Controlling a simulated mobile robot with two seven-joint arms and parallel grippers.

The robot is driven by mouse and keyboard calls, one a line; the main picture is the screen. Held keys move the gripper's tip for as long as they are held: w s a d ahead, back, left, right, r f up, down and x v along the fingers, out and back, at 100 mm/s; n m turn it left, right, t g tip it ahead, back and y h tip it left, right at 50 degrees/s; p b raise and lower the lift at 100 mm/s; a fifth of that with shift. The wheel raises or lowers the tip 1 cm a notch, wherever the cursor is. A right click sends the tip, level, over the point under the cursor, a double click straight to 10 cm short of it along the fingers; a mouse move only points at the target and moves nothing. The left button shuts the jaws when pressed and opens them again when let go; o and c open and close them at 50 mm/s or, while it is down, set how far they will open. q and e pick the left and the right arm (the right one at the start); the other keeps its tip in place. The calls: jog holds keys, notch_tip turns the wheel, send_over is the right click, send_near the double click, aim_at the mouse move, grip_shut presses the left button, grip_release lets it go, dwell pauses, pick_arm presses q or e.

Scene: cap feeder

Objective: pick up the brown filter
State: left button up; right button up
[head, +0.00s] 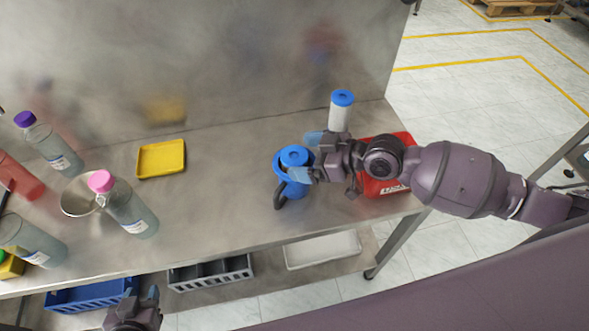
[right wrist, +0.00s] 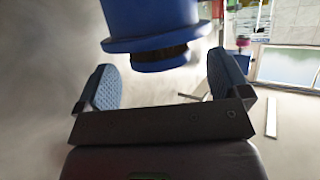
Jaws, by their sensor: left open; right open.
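No plainly brown filter stands out in either view. A blue round-topped object (head: 294,157) with a blue rim and a dark loop beside it stands on the metal table. In the right wrist view the blue object (right wrist: 150,15) shows a dark ribbed band below its rim, between the fingers. My right gripper (head: 307,156) is open at this blue object, with a finger on either side; contact is not clear. A white cylinder with a blue cap (head: 341,112) stands upright behind the right gripper. My left gripper (head: 140,294) is open and empty below the table's front edge.
A red box (head: 396,180) sits partly behind my right arm. A yellow tray (head: 161,158), a metal bowl (head: 75,197) and several bottles, one pink-capped (head: 128,206), are on the left. The middle of the table is clear. Bins (head: 212,273) are on the shelf below.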

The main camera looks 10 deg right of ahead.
jog(key=shift+w+a+f, duration=0.25)
jog(key=shift+a, duration=0.15)
jog(key=c, duration=1.3)
